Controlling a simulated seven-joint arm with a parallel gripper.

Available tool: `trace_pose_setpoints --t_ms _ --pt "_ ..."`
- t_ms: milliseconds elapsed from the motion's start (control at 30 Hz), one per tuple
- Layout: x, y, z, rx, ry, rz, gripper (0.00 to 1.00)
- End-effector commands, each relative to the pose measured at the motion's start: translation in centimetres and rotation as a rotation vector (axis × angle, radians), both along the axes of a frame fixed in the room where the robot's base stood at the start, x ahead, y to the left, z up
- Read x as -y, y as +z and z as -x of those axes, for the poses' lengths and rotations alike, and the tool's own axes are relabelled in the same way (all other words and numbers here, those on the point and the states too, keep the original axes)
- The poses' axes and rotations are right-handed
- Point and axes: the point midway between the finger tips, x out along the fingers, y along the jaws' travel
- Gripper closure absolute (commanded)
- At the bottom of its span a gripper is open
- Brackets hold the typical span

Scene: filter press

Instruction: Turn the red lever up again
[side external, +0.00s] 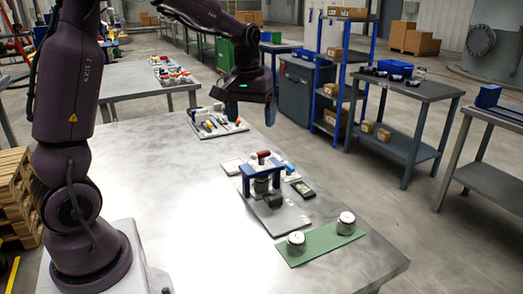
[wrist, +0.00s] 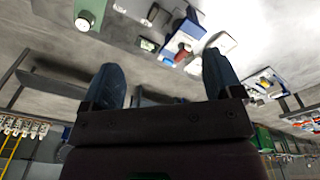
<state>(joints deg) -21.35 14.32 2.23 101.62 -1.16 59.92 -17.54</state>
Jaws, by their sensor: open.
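The filter press (side external: 246,180) has a blue frame on a grey base plate and stands on the metal table. A small red part (side external: 263,155), which looks like the red lever, shows at its top rear. It also shows as a red piece (wrist: 181,54) beside blue and white parts in the wrist view. Whether it points up or down is too small to tell. My gripper (side external: 250,112) hangs in the air above and behind the press, apart from it. Its two dark fingers (wrist: 163,70) are spread in the wrist view with nothing held between them.
A green mat (side external: 320,245) with two round white-topped containers lies at the table's front right. A dark handheld device (side external: 303,189) lies beside the press. A tray of tools (side external: 217,124) sits farther back. The table's left part is clear.

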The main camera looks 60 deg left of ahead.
Motion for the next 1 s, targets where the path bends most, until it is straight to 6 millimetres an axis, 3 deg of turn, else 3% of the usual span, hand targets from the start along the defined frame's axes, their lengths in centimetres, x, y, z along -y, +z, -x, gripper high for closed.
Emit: trace_pose_setpoints --t_ms 33,200,333,467,633,767,1000 --pt "-2.0 -1.3 -1.3 -0.026 0.084 0.013 0.15" --pt "-7.8 -4.7 -4.9 -0.079 0.387 0.039 0.15" --pt "-10.6 -5.6 -6.9 -0.082 0.591 0.043 0.15" --pt "-11.3 -3.3 -8.5 -0.04 0.748 0.042 0.15" --pt "-11.1 -3.5 -8.2 -0.059 0.843 0.05 0.15" --pt "-11.1 -4.9 -8.1 -0.06 0.849 0.05 0.15" --pt "-11.0 -9.8 -8.1 -0.062 0.847 0.051 0.15"
